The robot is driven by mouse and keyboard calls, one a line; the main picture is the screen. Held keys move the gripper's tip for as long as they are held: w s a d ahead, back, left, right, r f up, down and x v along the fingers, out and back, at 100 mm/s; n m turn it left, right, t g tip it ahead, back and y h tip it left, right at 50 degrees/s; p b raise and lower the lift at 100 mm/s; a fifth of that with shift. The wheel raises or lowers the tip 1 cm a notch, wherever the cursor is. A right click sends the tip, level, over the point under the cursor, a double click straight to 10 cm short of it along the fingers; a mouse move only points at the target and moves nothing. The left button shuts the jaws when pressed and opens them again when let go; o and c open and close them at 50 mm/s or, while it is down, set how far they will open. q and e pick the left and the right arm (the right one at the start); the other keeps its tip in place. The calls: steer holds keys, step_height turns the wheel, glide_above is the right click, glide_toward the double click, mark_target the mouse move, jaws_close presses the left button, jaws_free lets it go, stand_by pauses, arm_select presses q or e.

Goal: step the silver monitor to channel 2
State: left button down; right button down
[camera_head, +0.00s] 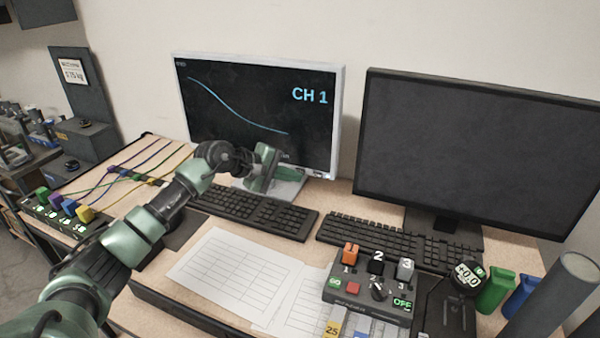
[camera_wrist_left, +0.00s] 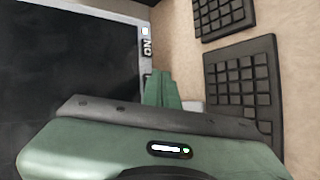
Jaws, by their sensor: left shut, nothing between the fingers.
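The silver monitor (camera_head: 235,90) stands at the back of the desk, its dark screen showing "CH 1" and a falling blue curve. In the left wrist view its bezel (camera_wrist_left: 145,62) carries a lit spot and an "ON" label. My left gripper (camera_head: 270,165) is in front of the monitor's lower edge, hiding part of it. In the left wrist view its shut, empty green fingers (camera_wrist_left: 158,88) are close beside the bezel; I cannot tell whether they touch. My right gripper is not in view.
A black monitor (camera_head: 470,150) with a dark screen stands to the right. Keyboards (camera_head: 255,211) lie below the gripper and further right. Papers (camera_head: 235,270) and a switch box (camera_head: 370,285) are at the front. Colored cables (camera_head: 140,165) lie at left.

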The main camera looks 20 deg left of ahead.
arm_select(q)
steer(key=shift+w+b, duration=0.3)
stand_by(0.6)
steer(key=shift+s, duration=0.75)
steer(key=shift+b, duration=0.3)
steer(key=s+b, duration=0.1)
steer(key=s, duration=0.4)
steer(key=shift+d, duration=0.15)
stand_by(0.3)
